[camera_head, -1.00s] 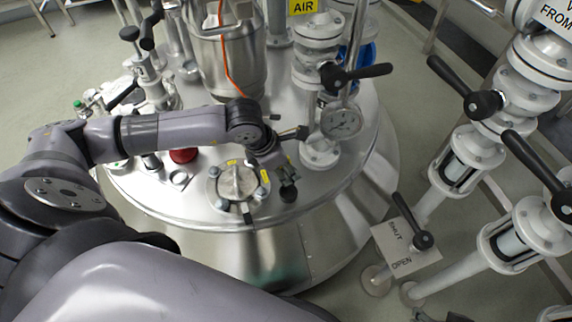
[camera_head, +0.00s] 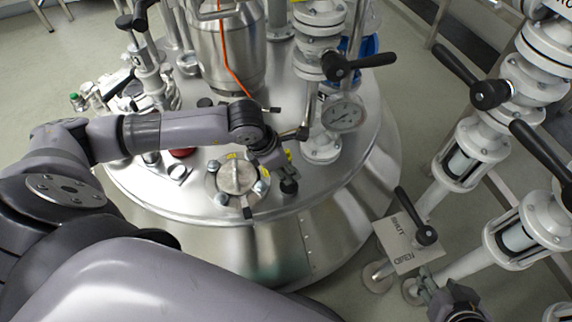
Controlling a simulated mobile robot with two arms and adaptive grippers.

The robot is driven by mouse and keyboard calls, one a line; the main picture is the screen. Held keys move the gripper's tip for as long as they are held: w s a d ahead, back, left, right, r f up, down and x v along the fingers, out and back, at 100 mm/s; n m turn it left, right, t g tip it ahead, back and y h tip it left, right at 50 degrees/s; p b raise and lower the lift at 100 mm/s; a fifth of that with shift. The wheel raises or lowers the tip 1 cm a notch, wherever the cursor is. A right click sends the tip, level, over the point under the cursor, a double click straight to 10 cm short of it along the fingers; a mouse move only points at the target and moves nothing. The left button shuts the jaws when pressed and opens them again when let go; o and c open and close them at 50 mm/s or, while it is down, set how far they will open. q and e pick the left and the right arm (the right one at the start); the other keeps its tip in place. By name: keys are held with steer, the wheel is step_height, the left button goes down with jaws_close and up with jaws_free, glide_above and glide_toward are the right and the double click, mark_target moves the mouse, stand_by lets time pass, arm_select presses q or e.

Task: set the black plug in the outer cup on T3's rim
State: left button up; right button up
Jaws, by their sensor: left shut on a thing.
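My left gripper (camera_head: 279,165) reaches over the top of the steel vessel from the left, right of the round bolted hatch. It is shut on the black plug (camera_head: 289,187), a small dark piece at its tip, close above the vessel's rim (camera_head: 300,207). I cannot tell whether the plug touches the lid or a cup. No outer cup can be made out there; the gripper and plug may hide it. My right gripper (camera_head: 428,283) is at the lower right, by the valve plate; whether it is open or shut does not show clearly.
The bolted hatch (camera_head: 236,177) is just left of the plug. A pressure gauge (camera_head: 342,113) and a white flanged pipe (camera_head: 320,145) stand behind right. A red cap (camera_head: 182,152) is partly behind my arm. White valves with black levers (camera_head: 487,95) fill the right.

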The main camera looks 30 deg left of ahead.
arm_select(q)
steer(key=shift+f+b, duration=0.4)
steer(key=shift+f, duration=0.25)
steer(key=shift+f+b, duration=0.3)
steer(key=shift+f, duration=0.15)
steer(key=shift+f+b, duration=0.45)
steer(key=shift+f, duration=0.4)
arm_select(e)
steer(key=w+a+r+t+y, duration=0.2)
steer(key=w+a+r+t, duration=0.1)
steer(key=w+r+t, duration=0.4)
steer(key=shift+w+a+r+t, duration=0.35)
steer(key=shift+w+r, duration=0.3)
steer(key=shift+r, duration=1.05)
arm_select(q)
steer(key=o, duration=1.3)
